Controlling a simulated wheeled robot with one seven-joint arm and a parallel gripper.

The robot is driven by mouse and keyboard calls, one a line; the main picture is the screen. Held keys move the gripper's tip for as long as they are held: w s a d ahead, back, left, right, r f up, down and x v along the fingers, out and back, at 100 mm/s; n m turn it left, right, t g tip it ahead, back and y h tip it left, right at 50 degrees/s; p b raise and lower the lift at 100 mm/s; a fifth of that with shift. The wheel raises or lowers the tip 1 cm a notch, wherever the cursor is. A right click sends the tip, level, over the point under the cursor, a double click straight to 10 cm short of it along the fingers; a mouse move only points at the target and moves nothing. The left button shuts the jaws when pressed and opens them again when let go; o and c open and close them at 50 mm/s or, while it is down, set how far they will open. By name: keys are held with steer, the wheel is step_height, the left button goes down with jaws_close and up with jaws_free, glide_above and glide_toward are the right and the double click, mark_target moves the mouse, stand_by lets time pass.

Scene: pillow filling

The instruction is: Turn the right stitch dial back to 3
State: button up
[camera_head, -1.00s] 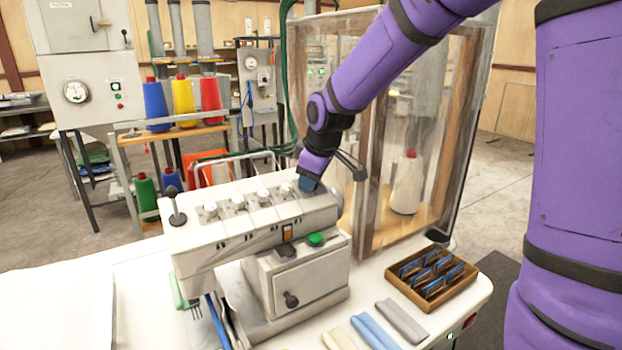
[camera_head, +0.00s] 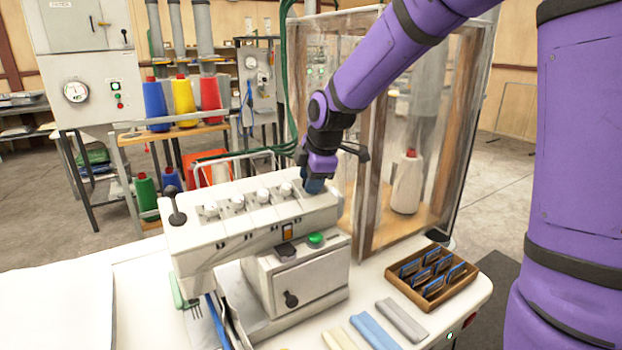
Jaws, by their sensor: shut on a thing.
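The white sewing machine (camera_head: 262,221) stands on the white table. A row of stitch dials runs along its top, with the dials at the left and middle in plain sight, such as this dial (camera_head: 263,195). My gripper (camera_head: 313,190) points down at the right end of the row and is shut on the right stitch dial there. The dial itself is hidden behind the gripper, so its number cannot be read.
A clear-walled cabinet (camera_head: 366,222) with a wooden frame stands close behind my gripper. A lever (camera_head: 175,206) rises at the machine's left end. A wooden tray (camera_head: 402,284) of blue-edged cards and several coloured bars (camera_head: 374,331) lie at the front right.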

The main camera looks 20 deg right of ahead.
stand_by(0.5)
steer(key=o, duration=0.9)
steer(key=v, duration=1)
steer(key=shift+s+r, duration=0.15)
steer(key=shift+r, duration=0.2)
steer(key=shift+d, duration=0.1)
